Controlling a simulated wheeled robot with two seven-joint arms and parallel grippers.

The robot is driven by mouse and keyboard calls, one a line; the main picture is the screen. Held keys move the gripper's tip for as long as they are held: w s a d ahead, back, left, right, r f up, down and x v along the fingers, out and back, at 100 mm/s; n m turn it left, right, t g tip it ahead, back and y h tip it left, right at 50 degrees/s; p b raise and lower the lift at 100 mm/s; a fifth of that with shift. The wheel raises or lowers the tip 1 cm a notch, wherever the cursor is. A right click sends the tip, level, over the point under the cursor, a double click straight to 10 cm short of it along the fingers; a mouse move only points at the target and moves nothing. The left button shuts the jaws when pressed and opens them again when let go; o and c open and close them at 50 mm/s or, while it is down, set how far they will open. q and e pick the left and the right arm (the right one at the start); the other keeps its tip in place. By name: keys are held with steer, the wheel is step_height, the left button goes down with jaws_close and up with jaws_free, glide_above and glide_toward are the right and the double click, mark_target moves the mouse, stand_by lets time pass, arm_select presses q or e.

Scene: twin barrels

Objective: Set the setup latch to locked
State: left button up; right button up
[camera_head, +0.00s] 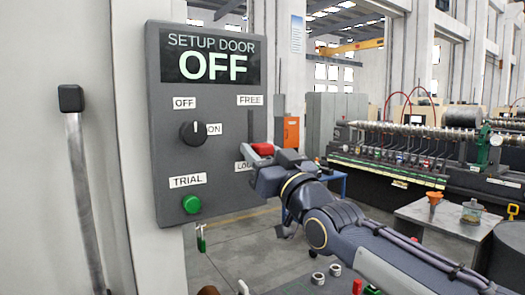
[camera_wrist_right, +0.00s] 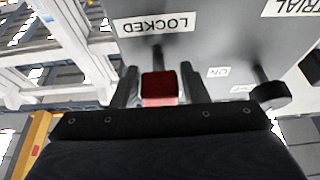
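The setup latch has a red handle (camera_head: 262,148) on the grey panel (camera_head: 220,140), low on its slot below the FREE label and near the LOCKED label, which is partly hidden in the head view. The wrist view shows the red handle (camera_wrist_right: 160,88) close to the full LOCKED label (camera_wrist_right: 155,25). My right gripper (camera_head: 268,158) is at the handle. In the wrist view its two fingers stand on either side of the handle, with narrow gaps visible. Contact is hard to judge. My left gripper is not in view.
The panel's display (camera_head: 211,58) reads SETUP DOOR OFF. A black knob (camera_head: 193,134) and a green button (camera_head: 191,204) sit left of the latch. A lever (camera_head: 82,190) stands at the far left. A grey table (camera_head: 445,222) with small items is at the right.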

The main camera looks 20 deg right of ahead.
steer(key=shift+o, duration=1.3)
steer(key=shift+s+r, duration=0.1)
steer(key=shift+r, duration=0.05)
steer(key=b+v, duration=0.3)
steer(key=v, duration=0.5)
